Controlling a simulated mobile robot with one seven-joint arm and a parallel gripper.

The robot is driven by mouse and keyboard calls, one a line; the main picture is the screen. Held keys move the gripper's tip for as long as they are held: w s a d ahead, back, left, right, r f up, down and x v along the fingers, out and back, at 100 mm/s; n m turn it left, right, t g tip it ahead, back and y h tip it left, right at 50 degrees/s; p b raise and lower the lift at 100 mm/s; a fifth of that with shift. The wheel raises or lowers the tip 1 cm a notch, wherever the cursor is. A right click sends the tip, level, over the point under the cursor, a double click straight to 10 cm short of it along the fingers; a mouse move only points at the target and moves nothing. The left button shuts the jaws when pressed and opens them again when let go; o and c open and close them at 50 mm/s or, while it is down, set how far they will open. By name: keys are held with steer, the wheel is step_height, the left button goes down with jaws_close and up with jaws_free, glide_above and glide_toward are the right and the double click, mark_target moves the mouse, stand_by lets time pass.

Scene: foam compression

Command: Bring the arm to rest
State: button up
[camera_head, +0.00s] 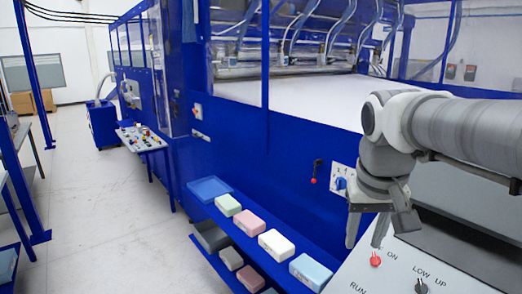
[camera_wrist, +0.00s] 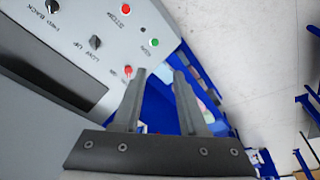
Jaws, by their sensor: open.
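My gripper (camera_head: 366,240) hangs at the end of my grey arm on the right of the head view, fingers pointing down. It is above and beside the grey control panel (camera_head: 347,283), which has a red knob (camera_head: 375,259) and a black knob (camera_head: 421,286). In the wrist view the two fingers of my gripper (camera_wrist: 160,73) are apart, with nothing between them. The control panel (camera_wrist: 85,25) fills the upper left there, with a red knob (camera_wrist: 127,71) near the left fingertip; I cannot tell whether they touch.
A blue shelf (camera_head: 236,232) holds green, pink, white and blue foam blocks along the large blue machine (camera_head: 290,135). More blocks lie on a lower shelf. A button console (camera_head: 140,138) stands farther back. The pale floor (camera_head: 100,210) at left is clear.

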steer(key=s+a+f+n+t, duration=0.1)
steer(key=s+a+f+t, duration=0.1)
steer(key=s+f, duration=0.4)
steer(key=s+a+b, duration=0.1)
steer(key=s, duration=0.4)
steer(key=shift+a+f+t+y, duration=0.3)
steer(key=shift+f+t+y, duration=0.1)
steer(key=shift+d, duration=0.2)
